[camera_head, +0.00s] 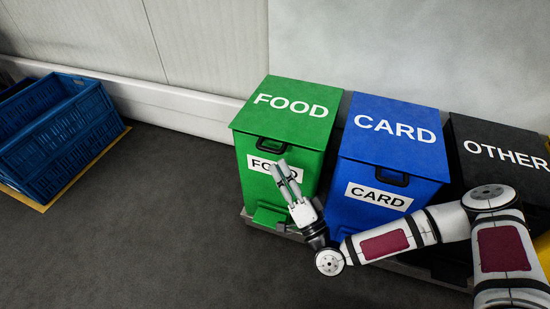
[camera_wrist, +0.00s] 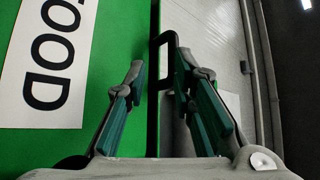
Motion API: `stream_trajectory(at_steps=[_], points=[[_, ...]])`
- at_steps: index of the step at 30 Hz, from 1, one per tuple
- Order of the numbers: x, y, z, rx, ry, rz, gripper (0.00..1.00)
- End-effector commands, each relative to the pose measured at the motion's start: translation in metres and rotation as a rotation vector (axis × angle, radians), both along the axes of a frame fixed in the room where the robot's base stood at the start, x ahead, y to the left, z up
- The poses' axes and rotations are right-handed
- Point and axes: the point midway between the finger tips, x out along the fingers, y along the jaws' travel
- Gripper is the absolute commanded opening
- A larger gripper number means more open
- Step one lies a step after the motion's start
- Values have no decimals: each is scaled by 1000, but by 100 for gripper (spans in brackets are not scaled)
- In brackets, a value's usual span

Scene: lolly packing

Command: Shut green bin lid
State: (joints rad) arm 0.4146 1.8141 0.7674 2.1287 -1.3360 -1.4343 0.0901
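The green bin (camera_head: 300,160) stands at the left of the row of bins, with a white FOOD label on its front. Its green lid (camera_head: 282,123) lies flat across the top in the head view; I cannot tell whether a thin gap is left under it. A black handle (camera_head: 271,147) sits at its front edge. My gripper (camera_head: 284,168) is in front of the bin, before the label and below the handle. In the wrist view my gripper (camera_wrist: 171,72) is open, its fingers apart and empty, with the black handle (camera_wrist: 168,42) beyond and between them.
A blue CARD bin (camera_head: 385,160) and a black OTHER bin (camera_head: 497,158) stand to the right, both lids down. My arm crosses before them. A blue crate (camera_head: 70,140) stands at the left. The grey floor (camera_head: 150,220) between is clear.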

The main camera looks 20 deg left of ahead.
Motion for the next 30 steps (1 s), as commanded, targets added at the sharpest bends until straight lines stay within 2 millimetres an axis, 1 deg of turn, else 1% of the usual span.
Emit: stream_trajectory(at_steps=[1, 6, 12, 17, 30], points=[[-6, -8, -5, 1, 1, -2, 20], [-25, -30, -19, 4, -1, 1, 20], [-39, -46, -29, 6, -4, 3, 20], [-43, -51, -31, 8, -5, 3, 20], [-43, -51, -31, 8, -6, 4, 20]])
